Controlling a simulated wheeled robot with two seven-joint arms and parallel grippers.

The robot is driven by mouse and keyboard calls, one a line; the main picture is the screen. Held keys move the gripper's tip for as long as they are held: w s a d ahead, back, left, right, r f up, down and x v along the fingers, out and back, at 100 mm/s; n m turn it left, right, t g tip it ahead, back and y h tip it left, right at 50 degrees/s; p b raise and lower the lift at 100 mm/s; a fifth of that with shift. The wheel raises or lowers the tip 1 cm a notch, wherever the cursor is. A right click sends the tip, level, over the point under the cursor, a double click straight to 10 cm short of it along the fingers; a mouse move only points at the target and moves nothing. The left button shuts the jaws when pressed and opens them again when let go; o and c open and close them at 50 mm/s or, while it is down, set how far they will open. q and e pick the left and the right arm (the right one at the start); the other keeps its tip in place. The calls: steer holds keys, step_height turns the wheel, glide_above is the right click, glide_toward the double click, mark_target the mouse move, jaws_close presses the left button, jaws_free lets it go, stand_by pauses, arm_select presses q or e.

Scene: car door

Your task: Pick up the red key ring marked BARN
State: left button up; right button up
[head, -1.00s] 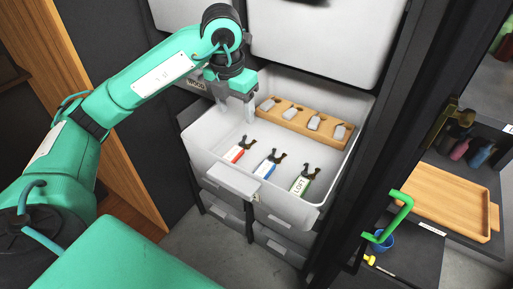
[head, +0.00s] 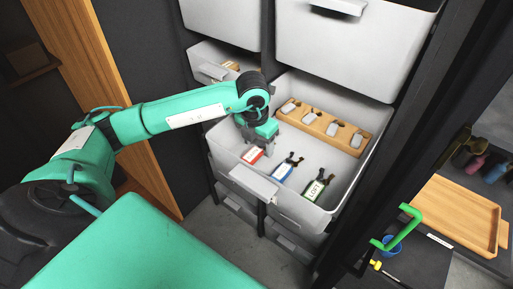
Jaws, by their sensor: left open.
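The red-marked key tag (head: 252,155) lies on the floor of the open white drawer (head: 236,175), leftmost in a row of three. Its lettering is too small to read. My left gripper (head: 260,150) is open and points down inside the drawer, right at this tag. It hides the tag's key end. I cannot tell whether the fingers touch it or stand around it. A blue-marked key tag (head: 281,172) and a green one reading LOFT (head: 314,190) lie to the right. My right gripper is not in view.
A wooden holder (head: 352,146) with several grey pieces stands along the drawer's back. White drawers (head: 330,50) rise above, and a smaller drawer (head: 207,75) stands partly open behind my arm. A green handle (head: 405,225) and a wooden tray (head: 455,215) are at right.

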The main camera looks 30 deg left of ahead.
mark_target(259, 148)
arm_select(q)
steer(key=shift+f, duration=0.45)
steer(key=shift+c, duration=0.4)
steer(key=c, duration=1)
steer(key=shift+w, duration=0.1)
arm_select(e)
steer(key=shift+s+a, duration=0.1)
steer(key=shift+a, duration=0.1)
